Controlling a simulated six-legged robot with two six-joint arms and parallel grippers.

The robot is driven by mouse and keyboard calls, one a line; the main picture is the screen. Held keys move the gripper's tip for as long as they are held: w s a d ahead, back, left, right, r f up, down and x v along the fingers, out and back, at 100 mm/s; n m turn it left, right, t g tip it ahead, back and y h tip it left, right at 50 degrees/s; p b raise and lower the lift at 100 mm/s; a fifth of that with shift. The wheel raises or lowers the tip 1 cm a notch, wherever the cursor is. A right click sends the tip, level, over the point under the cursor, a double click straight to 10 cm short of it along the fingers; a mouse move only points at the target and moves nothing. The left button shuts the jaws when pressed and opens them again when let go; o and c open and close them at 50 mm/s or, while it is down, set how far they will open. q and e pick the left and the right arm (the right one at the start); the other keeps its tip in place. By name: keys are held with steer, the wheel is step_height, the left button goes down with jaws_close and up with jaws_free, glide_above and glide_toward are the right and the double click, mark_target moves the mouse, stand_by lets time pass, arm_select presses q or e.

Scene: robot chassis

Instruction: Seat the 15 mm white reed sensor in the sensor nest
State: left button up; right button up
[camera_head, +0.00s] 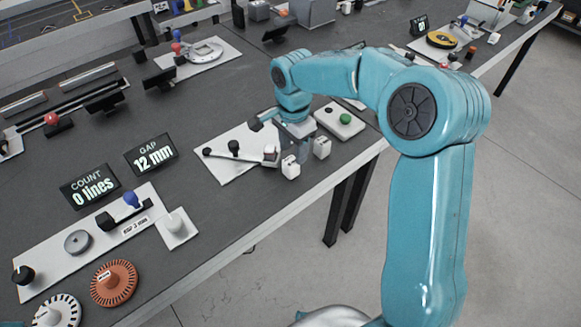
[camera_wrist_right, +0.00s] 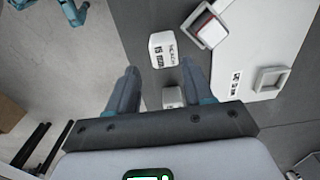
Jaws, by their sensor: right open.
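My right gripper (camera_head: 299,146) is open over the front edge of the table, pointing down. In the wrist view its two fingers (camera_wrist_right: 160,70) are apart with nothing gripped. A white block marked 15 mm REACH (camera_wrist_right: 163,50) stands just beyond the fingertips; it appears as the nearer white cube (camera_head: 290,168) in the head view. A second white block (camera_wrist_right: 172,97) shows between the fingers, its label unreadable; it is the other cube (camera_head: 321,147). An empty square frame (camera_wrist_right: 260,81), apparently a nest, sits on a white plate (camera_wrist_right: 288,28). My left gripper is not identifiable.
Another square frame (camera_wrist_right: 191,28) holds a red-and-white piece. A white pad with a green knob (camera_head: 345,118) stands right of the gripper. A GAP 12 mm display (camera_head: 151,155) stands left of the plate. The table edge drops to open floor at right.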

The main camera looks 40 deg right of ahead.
mark_target(291, 161)
steer(key=f, duration=0.6)
steer(key=shift+w+a, duration=0.1)
steer(key=shift+w, duration=0.1)
steer(key=shift+w+f, duration=0.15)
steer(key=shift+f, duration=0.05)
steer(key=c, duration=0.7)
